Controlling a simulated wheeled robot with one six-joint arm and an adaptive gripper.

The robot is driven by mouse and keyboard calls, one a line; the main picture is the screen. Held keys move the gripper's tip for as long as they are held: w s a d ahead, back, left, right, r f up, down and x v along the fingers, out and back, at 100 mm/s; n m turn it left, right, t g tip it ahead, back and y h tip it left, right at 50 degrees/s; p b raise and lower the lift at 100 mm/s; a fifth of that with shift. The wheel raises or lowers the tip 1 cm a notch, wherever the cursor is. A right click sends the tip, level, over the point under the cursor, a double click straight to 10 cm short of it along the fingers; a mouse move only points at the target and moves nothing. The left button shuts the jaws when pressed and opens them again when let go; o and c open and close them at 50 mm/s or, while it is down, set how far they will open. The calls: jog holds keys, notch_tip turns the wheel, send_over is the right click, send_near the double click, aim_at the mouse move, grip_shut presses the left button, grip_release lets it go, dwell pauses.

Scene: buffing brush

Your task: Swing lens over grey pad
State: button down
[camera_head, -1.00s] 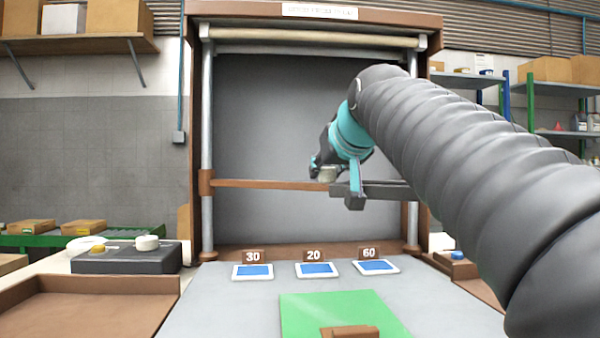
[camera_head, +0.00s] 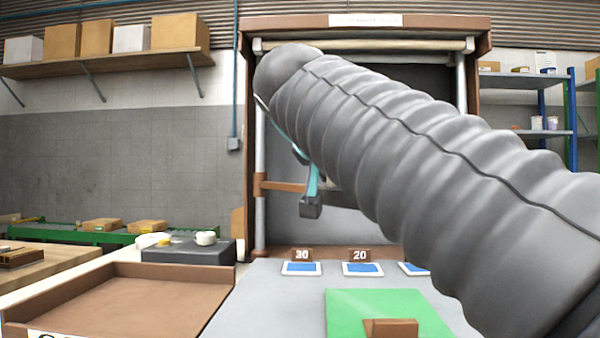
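My arm crosses the view from the lower right to the upper middle and hides most of my gripper (camera_head: 311,205). Only a teal part with a dark grey end shows below the arm, in front of the brown-framed booth (camera_head: 249,150). Whether it is open or holds anything is hidden. The brown crossbar (camera_head: 284,186) of the booth shows just left of it; the bar's right part is behind my arm. I cannot make out a lens or a grey pad. Blue pads in white frames lie on the grey bench, with labels 30 (camera_head: 302,268) and 20 (camera_head: 362,269).
A green mat (camera_head: 350,310) with a brown block (camera_head: 392,328) lies on the bench (camera_head: 265,310). A third blue pad (camera_head: 413,268) is partly behind my arm. A brown tray (camera_head: 130,300) and a dark box with knobs (camera_head: 188,251) stand at left.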

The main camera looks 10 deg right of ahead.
jog(key=shift+a+f, duration=0.15)
jog(key=shift+a, duration=0.05)
dwell(0.4)
jog(key=c, duration=0.8)
grip_release()
jog(key=shift+a, duration=0.2)
jog(key=shift+d, duration=0.1)
jog(key=shift+s, duration=0.1)
jog(key=shift+v, duration=6)
